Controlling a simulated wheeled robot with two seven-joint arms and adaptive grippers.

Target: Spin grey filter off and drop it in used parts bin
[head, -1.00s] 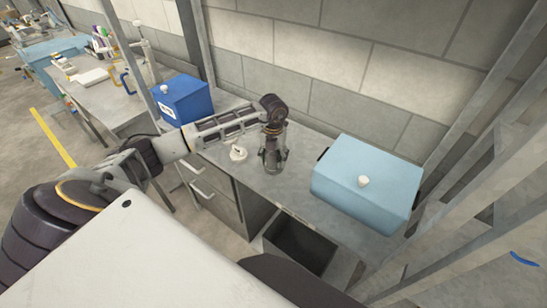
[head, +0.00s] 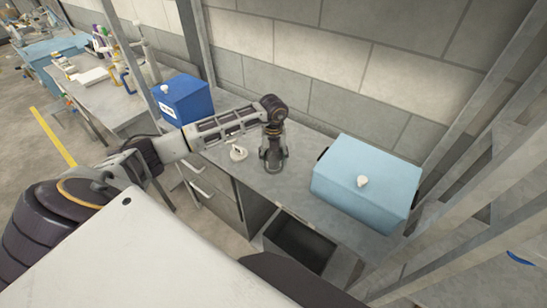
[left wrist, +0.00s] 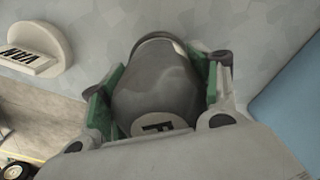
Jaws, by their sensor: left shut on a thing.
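The grey filter (left wrist: 160,90) is a rounded grey body with a pale patch marked with a dark letter, seen between green finger pads in the left wrist view. My left gripper (head: 272,158) points down over the bench and is shut on the filter. In the head view the gripper mostly hides the filter, and I cannot tell whether the filter is on its mount or free. An open dark bin (head: 300,243) sits below the bench's front edge; I see no label on it. My right gripper is out of view.
A light blue lidded box (head: 367,182) stands right of the gripper, and a dark blue box (head: 182,100) stands left. A small white labelled piece (head: 238,153) is on the grey bench just left of the gripper. A block wall is behind; metal posts stand at right.

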